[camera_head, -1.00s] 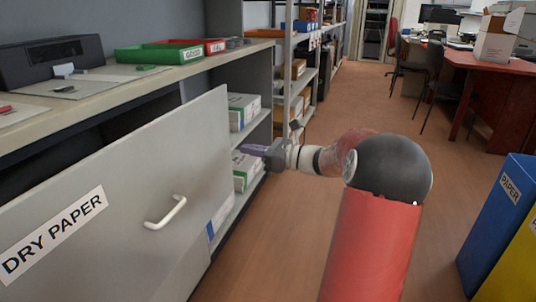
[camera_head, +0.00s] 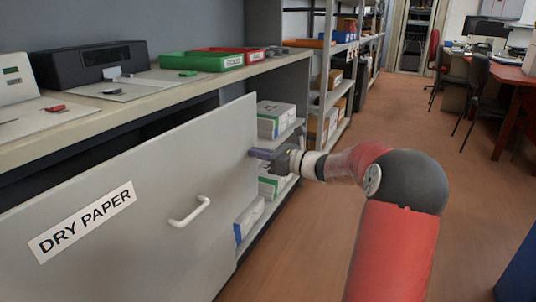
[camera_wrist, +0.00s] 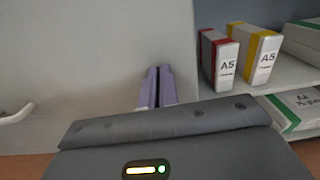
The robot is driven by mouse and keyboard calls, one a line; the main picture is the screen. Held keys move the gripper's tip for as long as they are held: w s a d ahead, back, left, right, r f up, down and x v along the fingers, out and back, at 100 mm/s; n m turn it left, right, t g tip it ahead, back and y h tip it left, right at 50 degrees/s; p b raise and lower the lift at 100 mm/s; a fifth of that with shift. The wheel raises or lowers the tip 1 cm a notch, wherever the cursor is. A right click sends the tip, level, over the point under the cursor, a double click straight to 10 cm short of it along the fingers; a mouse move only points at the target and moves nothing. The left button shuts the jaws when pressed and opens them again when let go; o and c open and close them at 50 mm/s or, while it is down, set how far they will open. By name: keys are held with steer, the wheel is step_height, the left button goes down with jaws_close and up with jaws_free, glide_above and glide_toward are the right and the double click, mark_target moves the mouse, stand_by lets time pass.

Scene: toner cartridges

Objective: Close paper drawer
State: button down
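The paper drawer is pulled out from under the counter. Its wide grey front (camera_head: 110,240) carries a "DRY PAPER" label and a white handle (camera_head: 189,212). A dark opening shows behind its top edge. My gripper (camera_head: 258,153) is at the upper right edge of the drawer front, its purple tips overlapping that edge in the head view. In the wrist view the two purple fingers (camera_wrist: 157,88) are together with nothing between them, pointing at the pale panel (camera_wrist: 90,60) near its right edge. Whether the tips touch it, I cannot tell.
Shelves right of the drawer hold paper boxes (camera_head: 275,120). On the counter (camera_head: 140,95) stand a black device (camera_head: 95,62), a green tray (camera_head: 200,62) and a red tray (camera_head: 240,52). Open floor (camera_head: 310,240) lies to the right, with a chair (camera_head: 475,88) and desk farther back.

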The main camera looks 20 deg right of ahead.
steer(key=p+x, duration=0.1)
steer(key=x, duration=1)
steer(key=shift+r, duration=0.2)
steer(key=shift+a, duration=0.15)
steer(key=shift+s, duration=0.1)
